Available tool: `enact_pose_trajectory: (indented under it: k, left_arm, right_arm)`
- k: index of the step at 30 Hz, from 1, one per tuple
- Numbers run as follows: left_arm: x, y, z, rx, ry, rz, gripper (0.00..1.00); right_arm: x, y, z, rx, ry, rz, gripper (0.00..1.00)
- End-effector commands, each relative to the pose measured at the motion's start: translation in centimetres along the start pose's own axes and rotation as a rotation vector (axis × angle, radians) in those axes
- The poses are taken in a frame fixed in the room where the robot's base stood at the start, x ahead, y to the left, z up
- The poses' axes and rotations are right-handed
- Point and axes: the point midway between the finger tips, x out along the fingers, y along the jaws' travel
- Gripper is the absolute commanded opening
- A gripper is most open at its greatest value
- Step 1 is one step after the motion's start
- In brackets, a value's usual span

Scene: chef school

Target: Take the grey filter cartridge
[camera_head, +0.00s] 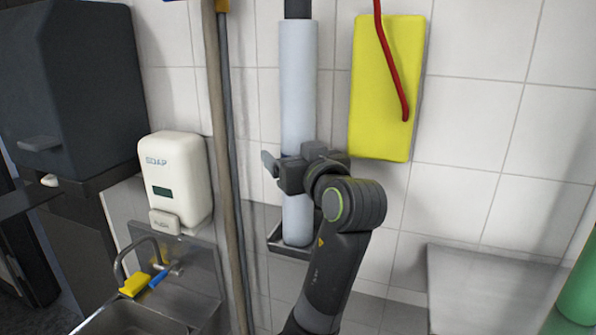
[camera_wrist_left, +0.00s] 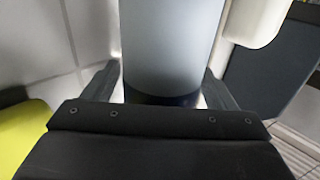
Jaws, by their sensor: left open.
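The grey filter cartridge (camera_head: 298,85) is a tall pale grey cylinder standing upright against the tiled wall in the head view. Its foot is in a metal tray or bracket (camera_head: 276,244), and a dark fitting is at its top. My left gripper (camera_head: 284,168) is at the lower part of the cartridge, with its jaws open. In the left wrist view the cartridge (camera_wrist_left: 170,45) stands between the two fingers, one on each side. Whether the fingers touch it I cannot tell. My right gripper is not in view.
A yellow board (camera_head: 385,110) and a red hooked rod (camera_head: 393,65) are to the right. A wooden pole (camera_head: 222,150), soap dispenser (camera_head: 176,180) and sink (camera_head: 140,318) are to the left. A metal surface (camera_head: 485,285) and green object (camera_head: 580,290) are at lower right.

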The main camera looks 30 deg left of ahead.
Motion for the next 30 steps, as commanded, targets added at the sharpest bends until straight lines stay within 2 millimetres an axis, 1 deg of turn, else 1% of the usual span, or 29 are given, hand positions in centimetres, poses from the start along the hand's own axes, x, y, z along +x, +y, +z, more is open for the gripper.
enact_pose_trajectory:
  k: [4,5,22,23,30]
  left_arm:
    - [-0.01,0.01,0.05,0.0,0.0,0.0,0.79]
    - [-0.02,0.01,0.05,0.0,0.0,0.0,0.77]
    - [-0.04,0.01,0.02,0.0,0.0,0.0,0.02]
    - [-0.05,0.01,0.02,0.0,0.0,0.0,0.0]
    - [-0.06,-0.02,-0.2,-0.003,0.005,0.0,0.0]
  right_arm:
    - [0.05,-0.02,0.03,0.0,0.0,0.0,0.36]
    - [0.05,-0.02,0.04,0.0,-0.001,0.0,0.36]
    - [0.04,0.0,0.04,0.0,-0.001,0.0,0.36]
    - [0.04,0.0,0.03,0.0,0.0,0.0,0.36]
    - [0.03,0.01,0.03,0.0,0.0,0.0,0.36]
